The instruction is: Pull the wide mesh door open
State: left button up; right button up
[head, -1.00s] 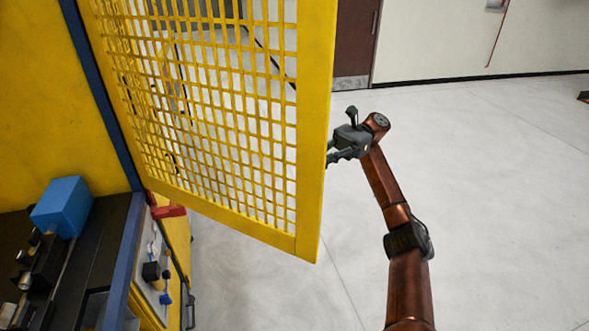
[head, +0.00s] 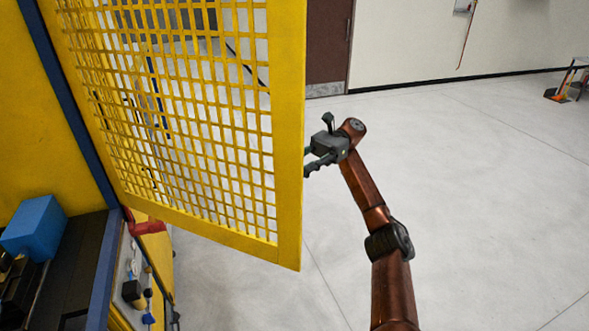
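The wide mesh door (head: 289,150) is a yellow framed panel with a square grid. It stands swung out from the yellow machine at the left, with open floor visible through its mesh. My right gripper (head: 309,161) is at the door's free right edge, with its dark fingers reaching to that edge. The fingertips are small and partly hidden by the door frame, so I cannot tell whether they are closed on anything. No handle shows on this side of the door. My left gripper is not in view.
The yellow machine (head: 22,110) has a blue post (head: 70,110) beside the door. A blue box (head: 35,228) sits on its dark bench at lower left. The pale floor (head: 470,200) is clear to the right. A brown door (head: 327,45) stands in the back wall.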

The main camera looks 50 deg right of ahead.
aim_at(294, 133)
notch_tip(294, 133, up, 10)
jog(key=shift+f, duration=0.1)
dwell(0.4)
